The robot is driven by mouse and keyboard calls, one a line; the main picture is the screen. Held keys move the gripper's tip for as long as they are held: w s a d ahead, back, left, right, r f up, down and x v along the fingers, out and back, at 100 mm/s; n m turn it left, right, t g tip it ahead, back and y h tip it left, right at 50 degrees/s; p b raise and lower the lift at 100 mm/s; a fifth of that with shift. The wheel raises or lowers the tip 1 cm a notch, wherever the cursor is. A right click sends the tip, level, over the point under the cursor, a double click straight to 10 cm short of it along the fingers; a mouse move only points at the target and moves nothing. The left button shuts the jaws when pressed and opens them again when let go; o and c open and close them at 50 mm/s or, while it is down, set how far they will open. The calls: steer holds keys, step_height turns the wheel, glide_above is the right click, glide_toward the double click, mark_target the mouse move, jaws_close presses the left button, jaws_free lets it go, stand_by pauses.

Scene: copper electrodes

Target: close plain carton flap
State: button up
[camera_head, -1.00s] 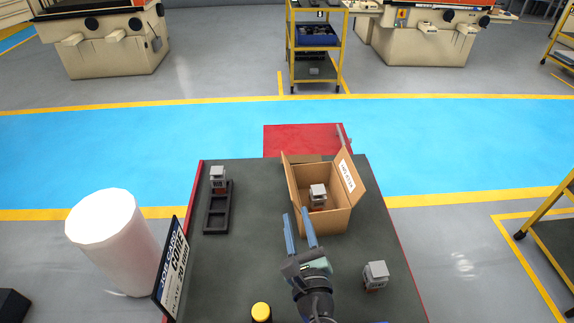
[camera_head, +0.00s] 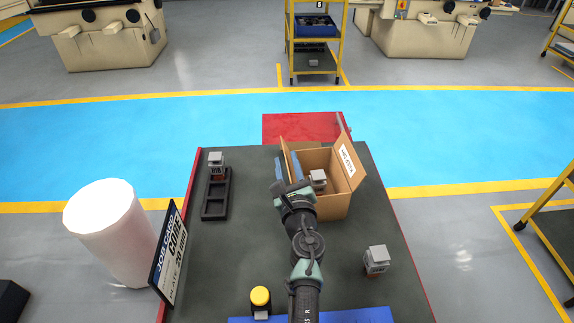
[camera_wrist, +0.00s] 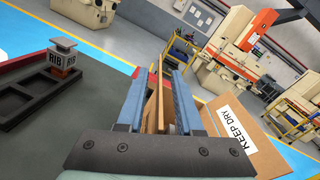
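An open brown carton (camera_head: 334,207) stands on the dark table with a grey electrode block (camera_head: 318,178) inside. Its plain flap (camera_head: 286,148) stands up along the left side. The opposite flap (camera_head: 349,160), labelled KEEP DRY, leans outward on the right; its label also shows in the wrist view (camera_wrist: 234,131). My gripper (camera_head: 287,167) is at the carton's left side with its blue fingers apart. In the wrist view the plain flap (camera_wrist: 155,108) stands between the fingers of my gripper (camera_wrist: 158,82), with gaps beside it. My arm hides part of the carton's front left.
A black tray (camera_head: 205,210) with an electrode block (camera_head: 216,164) is on the table's left. Another block (camera_head: 376,259) is at right. A yellow-topped item (camera_head: 260,297) is near the front, and a job card sign (camera_head: 169,255) at the left edge.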

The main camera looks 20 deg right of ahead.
steer(key=shift+w, duration=0.2)
jaws_close()
stand_by(1.4)
